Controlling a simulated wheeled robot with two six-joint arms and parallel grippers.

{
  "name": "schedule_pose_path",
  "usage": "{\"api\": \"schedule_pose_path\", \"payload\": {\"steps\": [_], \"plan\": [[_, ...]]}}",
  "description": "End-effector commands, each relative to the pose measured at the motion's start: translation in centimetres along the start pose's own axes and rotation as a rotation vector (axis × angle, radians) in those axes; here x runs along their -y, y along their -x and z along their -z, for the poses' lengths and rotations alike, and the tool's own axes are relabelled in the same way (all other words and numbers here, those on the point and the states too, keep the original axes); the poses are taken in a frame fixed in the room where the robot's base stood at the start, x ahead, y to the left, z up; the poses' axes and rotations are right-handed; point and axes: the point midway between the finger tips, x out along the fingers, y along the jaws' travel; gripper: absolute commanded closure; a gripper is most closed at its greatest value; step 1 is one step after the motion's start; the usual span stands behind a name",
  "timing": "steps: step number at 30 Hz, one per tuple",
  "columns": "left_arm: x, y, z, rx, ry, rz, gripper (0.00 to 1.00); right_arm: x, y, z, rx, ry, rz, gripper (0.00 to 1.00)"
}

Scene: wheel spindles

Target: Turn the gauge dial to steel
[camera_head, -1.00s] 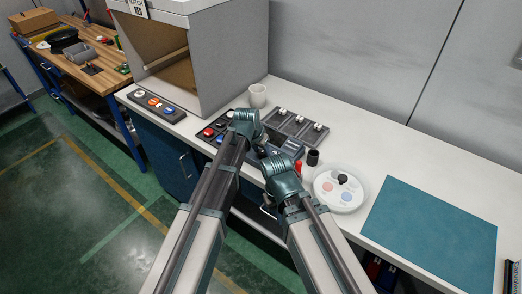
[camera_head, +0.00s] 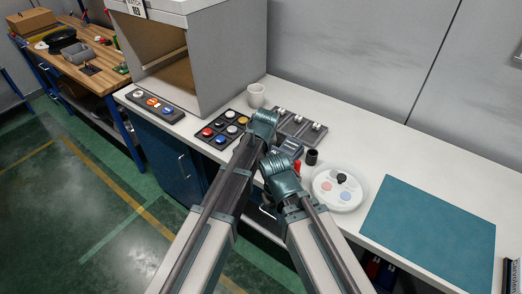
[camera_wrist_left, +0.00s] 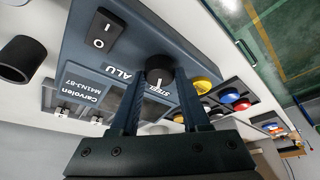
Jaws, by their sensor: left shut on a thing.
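The gauge (camera_wrist_left: 95,55) is a dark blue-grey box with a black dial (camera_wrist_left: 159,66), a black rocker switch, and ALU and STEEL lettering. In the left wrist view my left gripper (camera_wrist_left: 158,76) has its fingers on both sides of the dial and is shut on it. The dial's white mark points down in that view, towards the STEEL lettering; its exact setting is hard to tell. In the head view the gauge (camera_head: 293,148) is mostly hidden behind my arms. My right gripper (camera_head: 274,158) is beside it, its fingertips hidden.
A tray of coloured round pieces (camera_head: 219,131) lies left of my left arm. A grey rack (camera_head: 302,126) and white cup (camera_head: 256,95) stand behind. A black cup (camera_head: 312,157) and round white plate (camera_head: 338,188) stand right. A teal mat (camera_head: 430,225) is clear.

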Motion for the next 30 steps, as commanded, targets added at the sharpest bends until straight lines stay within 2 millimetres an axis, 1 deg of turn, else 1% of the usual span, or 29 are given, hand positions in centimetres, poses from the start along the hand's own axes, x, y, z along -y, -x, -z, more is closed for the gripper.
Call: {"api": "schedule_pose_path", "payload": {"steps": [16, 17, 21, 30], "plan": [[-0.01, -0.01, -0.10, 0.003, 0.023, 0.008, 1.00, 0.00, -0.02, 0.00, 0.000, 0.000, 0.000, 1.00], [-0.01, -0.01, -0.09, 0.003, 0.023, 0.008, 0.50, 0.00, -0.02, 0.00, 0.000, 0.000, 0.000, 1.00], [-0.01, -0.01, -0.07, 0.002, 0.022, 0.008, 0.25, 0.00, -0.02, 0.00, 0.000, 0.000, 0.000, 1.00], [0.00, 0.03, -0.03, 0.001, 0.021, 0.008, 0.24, 0.00, 0.03, 0.00, 0.000, 0.000, 0.000, 1.00]]}}
